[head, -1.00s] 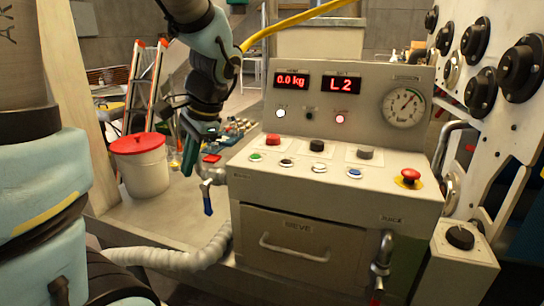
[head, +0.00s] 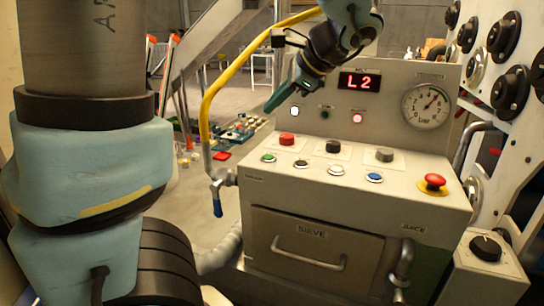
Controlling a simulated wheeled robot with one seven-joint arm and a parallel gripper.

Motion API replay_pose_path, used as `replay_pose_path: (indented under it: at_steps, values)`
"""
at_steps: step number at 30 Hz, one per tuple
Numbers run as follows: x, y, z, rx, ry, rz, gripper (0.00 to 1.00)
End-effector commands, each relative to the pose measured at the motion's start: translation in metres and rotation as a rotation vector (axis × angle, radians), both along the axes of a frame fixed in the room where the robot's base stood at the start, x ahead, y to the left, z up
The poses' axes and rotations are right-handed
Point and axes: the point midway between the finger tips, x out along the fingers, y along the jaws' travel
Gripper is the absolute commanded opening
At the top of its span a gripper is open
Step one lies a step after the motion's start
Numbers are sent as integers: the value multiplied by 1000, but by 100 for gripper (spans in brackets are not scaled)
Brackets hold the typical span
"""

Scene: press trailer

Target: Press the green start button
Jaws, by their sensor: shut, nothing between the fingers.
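The green start button (head: 268,157) is a small round button at the left end of the front row on the sloped top of a beige control panel (head: 305,175). My gripper (head: 270,106) is shut and empty. It points down and to the left, in front of or above the panel's upright display face. Its tips show above the green button in the picture and are apart from it. The exact distance between tips and button cannot be told. The gripper covers the left display.
Brown, white (head: 336,170) and blue (head: 374,178) buttons continue the row. Red, black and grey knobs stand behind it. A red emergency stop (head: 434,183) is at right. A yellow hose (head: 207,95) and a blue-handled tap (head: 217,200) are at the left.

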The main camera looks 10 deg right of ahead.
Motion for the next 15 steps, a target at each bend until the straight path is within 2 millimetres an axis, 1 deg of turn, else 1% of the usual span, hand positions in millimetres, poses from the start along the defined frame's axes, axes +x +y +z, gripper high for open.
replay_pose_path:
  at_steps: [8,11,15]
  values:
    - [0,0,-3,-1,1,1,0]
    - [0,0,-8,-1,1,1,0]
    - [0,0,-22,-2,1,0,0]
